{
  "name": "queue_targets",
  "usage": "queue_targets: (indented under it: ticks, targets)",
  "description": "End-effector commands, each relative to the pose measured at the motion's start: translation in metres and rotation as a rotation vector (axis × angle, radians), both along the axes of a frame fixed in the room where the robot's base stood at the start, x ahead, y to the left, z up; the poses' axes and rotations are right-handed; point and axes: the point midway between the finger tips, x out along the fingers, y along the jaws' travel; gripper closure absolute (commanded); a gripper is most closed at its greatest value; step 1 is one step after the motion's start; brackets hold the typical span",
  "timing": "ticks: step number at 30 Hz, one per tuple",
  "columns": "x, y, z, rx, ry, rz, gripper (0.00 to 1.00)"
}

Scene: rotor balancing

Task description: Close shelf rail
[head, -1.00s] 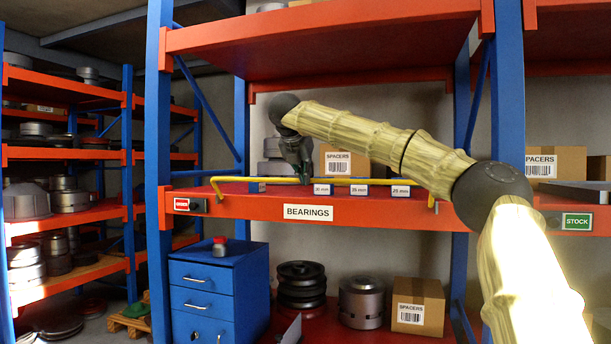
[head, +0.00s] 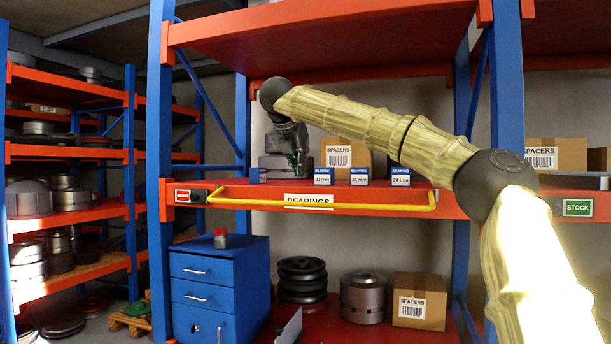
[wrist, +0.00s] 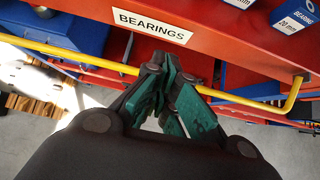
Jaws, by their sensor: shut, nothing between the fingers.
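The yellow shelf rail (head: 370,207) hangs in front of the shelf's red front edge, level with the BEARINGS label (head: 308,201). In the wrist view the rail (wrist: 70,55) runs across behind my fingers, with a bent end at the right. My gripper (head: 299,172) is above the shelf edge in the head view, fingers pointing down. In the wrist view the gripper (wrist: 172,65) is shut and empty, its tips overlapping the rail and red edge. I cannot tell whether they touch the rail.
Small blue-and-white bearing boxes (head: 359,176) stand along the shelf front. A SPACERS carton (head: 340,157) is behind them. A blue drawer cabinet (head: 215,290) stands below left. Blue uprights (head: 160,150) flank the bay.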

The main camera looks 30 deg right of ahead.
Motion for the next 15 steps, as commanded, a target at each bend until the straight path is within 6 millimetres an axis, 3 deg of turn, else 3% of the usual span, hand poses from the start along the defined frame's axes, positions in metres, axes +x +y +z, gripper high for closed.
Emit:
queue_targets:
  ticks: [9,15]
  targets:
    - [-0.027,0.028,0.039,-0.001,-0.002,-0.004,1.0]
    - [-0.035,0.04,0.054,-0.001,-0.001,-0.003,1.0]
